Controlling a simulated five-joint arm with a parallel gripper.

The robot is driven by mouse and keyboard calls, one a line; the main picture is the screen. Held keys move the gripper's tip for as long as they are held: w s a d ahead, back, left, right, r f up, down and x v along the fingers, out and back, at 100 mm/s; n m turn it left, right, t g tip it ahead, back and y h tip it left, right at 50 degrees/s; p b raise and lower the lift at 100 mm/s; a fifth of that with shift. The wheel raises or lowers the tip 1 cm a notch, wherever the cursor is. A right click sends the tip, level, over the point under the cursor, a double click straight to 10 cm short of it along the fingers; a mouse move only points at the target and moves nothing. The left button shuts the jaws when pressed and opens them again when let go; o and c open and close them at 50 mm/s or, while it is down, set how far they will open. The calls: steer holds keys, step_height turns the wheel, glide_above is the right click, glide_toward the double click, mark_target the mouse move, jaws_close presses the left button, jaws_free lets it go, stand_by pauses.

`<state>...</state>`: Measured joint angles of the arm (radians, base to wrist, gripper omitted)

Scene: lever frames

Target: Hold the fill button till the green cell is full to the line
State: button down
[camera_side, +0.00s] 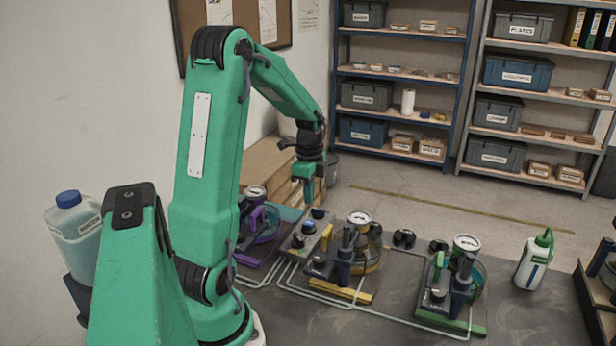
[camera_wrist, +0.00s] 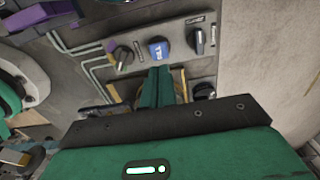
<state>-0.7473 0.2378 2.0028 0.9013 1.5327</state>
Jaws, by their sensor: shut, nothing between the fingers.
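The fill button (camera_wrist: 158,50) is a blue cap on a grey panel in the wrist view, with white lettering upside down. It shows small in the side view (camera_side: 309,227). My gripper (camera_wrist: 156,72) is shut and empty, its green fingertips just short of the button in the picture. In the side view my gripper (camera_side: 305,195) hangs pointing down above the panel, apparently clear of the button. The green cell (camera_side: 462,280) stands at the right on a green-edged base, with a round white-faced gauge on top. Its fill level and line are too small to read.
A yellow cell (camera_side: 365,250) and a purple cell (camera_side: 262,225) stand on the same bench, linked by pale tubes. A white bottle with a green cap (camera_side: 535,262) stands at the right.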

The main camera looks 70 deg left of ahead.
mark_target(309, 223)
steer(key=shift+f, duration=3.05)
steer(key=shift+f, duration=0.15)
steer(key=shift+s+d+f, duration=0.1)
steer(key=shift+f, duration=1.1)
step_height(309, 223, up, 15)
steer(key=shift+w+a+r, duration=0.15)
steer(key=shift+w+a, duration=0.15)
